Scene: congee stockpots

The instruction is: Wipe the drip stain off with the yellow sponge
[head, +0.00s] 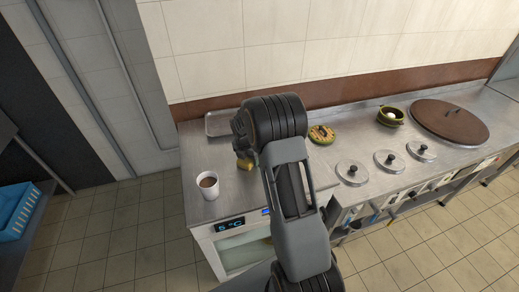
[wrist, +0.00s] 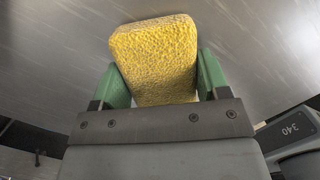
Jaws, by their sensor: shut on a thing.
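The yellow sponge (wrist: 155,58) shows large in the wrist view, between the two green fingers of my gripper (wrist: 157,78). My gripper is shut on it. Steel counter surface fills the view behind the sponge. In the head view a small part of the sponge (head: 245,163) shows low over the left part of the steel counter, beside my arm; my arm hides most of the gripper. I cannot tell whether the sponge touches the counter. I see no drip stain in either view; my arm, gripper or the sponge may hide it.
A white cup of brown liquid (head: 208,185) stands at the counter's left front. A metal tray (head: 220,123) lies behind. Right of my arm are a round green-rimmed item (head: 321,134), several steel lids (head: 353,172), a green pot (head: 390,116) and a large brown lid (head: 450,122).

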